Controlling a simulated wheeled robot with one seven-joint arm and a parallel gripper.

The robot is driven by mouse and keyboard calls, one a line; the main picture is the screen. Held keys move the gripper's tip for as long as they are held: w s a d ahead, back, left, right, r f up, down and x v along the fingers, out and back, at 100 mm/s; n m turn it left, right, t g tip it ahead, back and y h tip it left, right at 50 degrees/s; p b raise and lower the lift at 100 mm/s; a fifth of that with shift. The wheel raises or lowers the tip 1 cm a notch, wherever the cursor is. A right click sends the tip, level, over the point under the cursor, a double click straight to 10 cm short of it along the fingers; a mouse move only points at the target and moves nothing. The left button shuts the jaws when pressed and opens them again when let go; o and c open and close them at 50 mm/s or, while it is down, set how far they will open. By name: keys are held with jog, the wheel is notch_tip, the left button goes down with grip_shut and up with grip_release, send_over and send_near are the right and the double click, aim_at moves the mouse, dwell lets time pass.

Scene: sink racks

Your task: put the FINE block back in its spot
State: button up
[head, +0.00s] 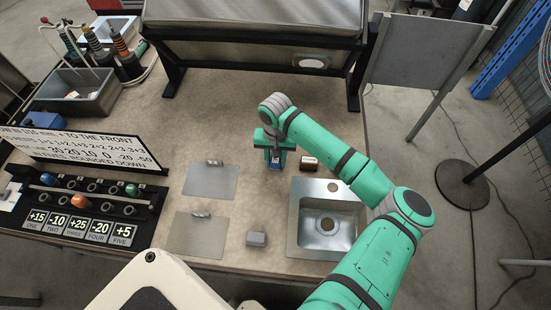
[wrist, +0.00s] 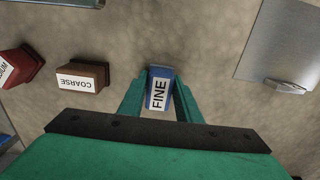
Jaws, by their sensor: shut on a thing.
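The FINE block (wrist: 158,92) is blue with a white label and sits between the fingers of my gripper (wrist: 160,98) in the wrist view. My gripper (head: 275,157) is shut on it, and a small part of the block (head: 275,165) shows below the fingers in the head view. Whether the block touches the bench or is a little above it, I cannot tell. The brown COARSE block (wrist: 83,77) stands apart, left of the gripper in the wrist view, and right of it in the head view (head: 309,163). No marked spot for the FINE block is discernible.
A red block (wrist: 20,64), its label ending in "IUM", lies beyond COARSE. A metal sink (head: 305,240) is front right of the gripper. Bare bench surrounds the gripper's left.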

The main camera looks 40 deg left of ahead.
jog(key=o, duration=1.1)
jog(key=shift+w, duration=0.1)
jog(key=shift+r, duration=0.25)
notch_tip(320, 180, up, 12)
